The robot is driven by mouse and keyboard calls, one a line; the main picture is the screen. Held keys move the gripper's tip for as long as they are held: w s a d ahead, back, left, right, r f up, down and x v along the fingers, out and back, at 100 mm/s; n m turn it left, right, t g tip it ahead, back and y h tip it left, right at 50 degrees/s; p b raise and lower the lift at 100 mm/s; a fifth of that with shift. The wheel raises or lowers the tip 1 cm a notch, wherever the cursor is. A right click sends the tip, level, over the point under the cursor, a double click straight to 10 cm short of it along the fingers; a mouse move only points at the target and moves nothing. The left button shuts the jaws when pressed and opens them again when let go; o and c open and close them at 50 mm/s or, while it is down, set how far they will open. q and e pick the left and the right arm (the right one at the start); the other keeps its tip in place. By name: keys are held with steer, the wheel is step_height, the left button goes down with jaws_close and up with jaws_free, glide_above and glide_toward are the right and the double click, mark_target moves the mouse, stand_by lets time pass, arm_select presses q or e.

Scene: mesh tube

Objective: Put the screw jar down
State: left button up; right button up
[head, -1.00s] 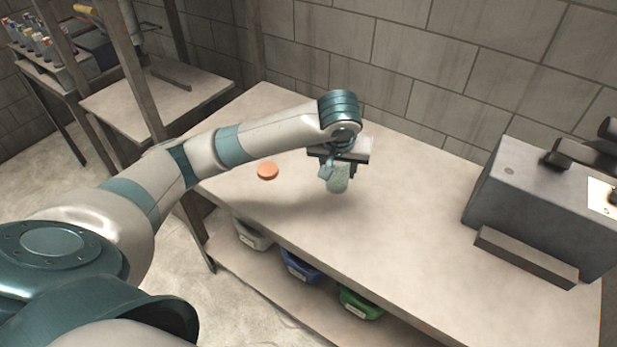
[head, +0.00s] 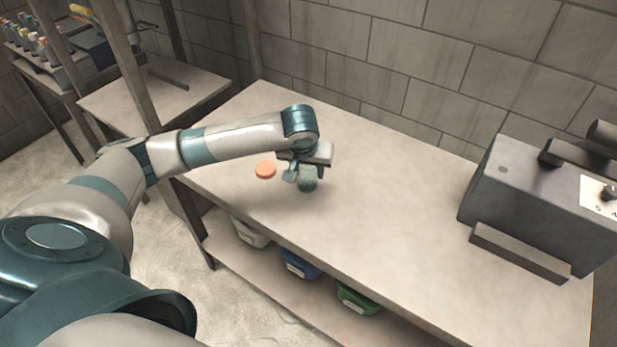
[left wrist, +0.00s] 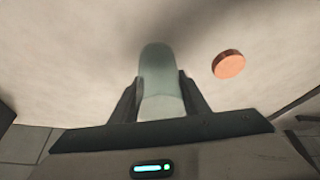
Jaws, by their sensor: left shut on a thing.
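The screw jar (head: 308,184) is a pale green, translucent jar under my left gripper, over the workbench. My left gripper (head: 303,174) is shut on it. In the left wrist view, the jar (left wrist: 160,80) sits between the two dark fingers of my left gripper (left wrist: 160,100). An orange round lid (head: 265,170) lies on the bench just left of the jar. The lid (left wrist: 228,64) also shows to the right of the jar in the left wrist view. I cannot tell whether the jar's bottom touches the bench. My right gripper is not in view.
The workbench top (head: 400,220) is clear around the jar and to its right. A grey machine (head: 535,205) stands at the bench's right end. White, blue (head: 299,264) and green (head: 357,297) bins sit on the shelf below. A block wall runs behind.

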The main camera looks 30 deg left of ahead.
mark_target(308, 178)
arm_select(q)
step_height(308, 178, down, 3)
steer(key=shift+r+p, duration=0.1)
steer(key=shift+p, duration=0.25)
steer(key=shift+f, duration=0.35)
steer(key=o, duration=1.1)
steer(key=shift+c, duration=0.2)
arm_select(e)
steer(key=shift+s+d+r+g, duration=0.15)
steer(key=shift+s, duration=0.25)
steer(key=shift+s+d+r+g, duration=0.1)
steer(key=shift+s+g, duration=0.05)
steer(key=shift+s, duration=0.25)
